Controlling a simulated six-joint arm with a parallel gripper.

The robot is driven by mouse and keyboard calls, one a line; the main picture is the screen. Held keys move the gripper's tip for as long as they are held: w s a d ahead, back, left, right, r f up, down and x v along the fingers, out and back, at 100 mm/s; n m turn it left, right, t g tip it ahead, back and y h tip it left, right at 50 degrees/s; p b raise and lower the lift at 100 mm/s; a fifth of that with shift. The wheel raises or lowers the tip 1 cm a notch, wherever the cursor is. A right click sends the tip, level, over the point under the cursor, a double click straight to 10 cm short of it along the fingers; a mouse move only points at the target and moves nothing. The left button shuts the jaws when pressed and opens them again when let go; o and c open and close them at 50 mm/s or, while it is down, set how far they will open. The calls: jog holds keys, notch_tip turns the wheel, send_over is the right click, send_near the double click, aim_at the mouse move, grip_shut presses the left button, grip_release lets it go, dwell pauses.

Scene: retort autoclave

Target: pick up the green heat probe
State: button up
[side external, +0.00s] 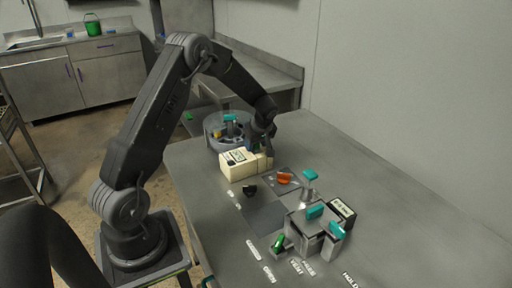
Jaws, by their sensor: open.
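My gripper (263,138) is open and points down at the back of the steel table, just behind and above the cream box. A small dark green patch (256,148) shows at the fingers, low by the cream box; it may be the green heat probe, but it is too small and covered to tell. Whether the fingers are around it or beside it cannot be told. A brighter green handle-like piece (279,242) sits tilted at the front left of the steel block, by the printed labels.
The cream box (238,164) stands close to my gripper. A round grey vessel (213,128) is behind it. An orange piece (285,178), a small black part (249,190) and the teal-topped steel block (307,231) stand nearer. The table's right side is clear.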

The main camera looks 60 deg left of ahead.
jog(key=shift+c, duration=0.4)
grip_shut()
jog(key=shift+r, duration=0.15)
notch_tip(320, 180, up, 4)
jog(key=shift+r, duration=0.1)
jog(key=s+a+r, duration=0.5)
jog(key=s+r, duration=0.1)
jog(key=s, duration=0.4)
jog(key=shift+a+r, duration=0.25)
jog(key=shift+a, duration=0.15)
